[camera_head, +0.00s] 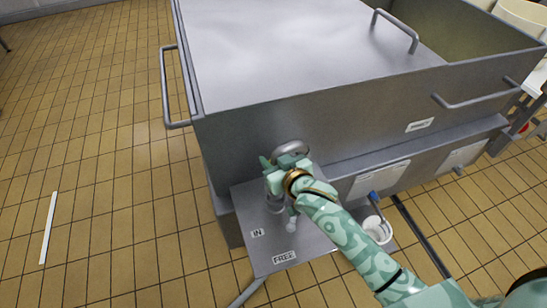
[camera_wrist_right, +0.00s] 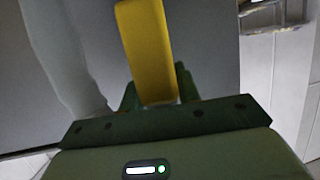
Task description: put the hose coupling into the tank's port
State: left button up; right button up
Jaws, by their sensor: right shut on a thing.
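My right gripper (camera_head: 271,172) is at the front wall of the big grey tank (camera_head: 285,124), above the small metal shelf (camera_head: 313,243). In the right wrist view, its green fingers (camera_wrist_right: 155,92) are shut on a yellow piece (camera_wrist_right: 147,45), which I take to be part of the hose coupling. The gripper hides this piece in the head view. A rounded grey metal part (camera_head: 291,147) shows just behind the gripper. Grey fittings (camera_head: 276,204) show below it. I cannot tell whether the coupling touches the port, which is not clearly visible. My left gripper is not in view.
The shelf carries labels "IN" (camera_head: 257,233) and "FREE" (camera_head: 284,257). A white bucket (camera_head: 376,231) with a blue-handled tool (camera_head: 373,197) stands to the right. Bar handles (camera_head: 165,90) stick out from the tank. The tiled floor at left is mostly clear, with a white strip (camera_head: 48,228).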

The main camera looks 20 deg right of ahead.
jog(key=shift+f+b, duration=1.1)
jog(key=shift+f, duration=1.55)
jog(key=o, duration=1.2)
jog(key=shift+c, duration=0.2)
jog(key=shift+f, duration=0.1)
jog(key=shift+s, duration=0.15)
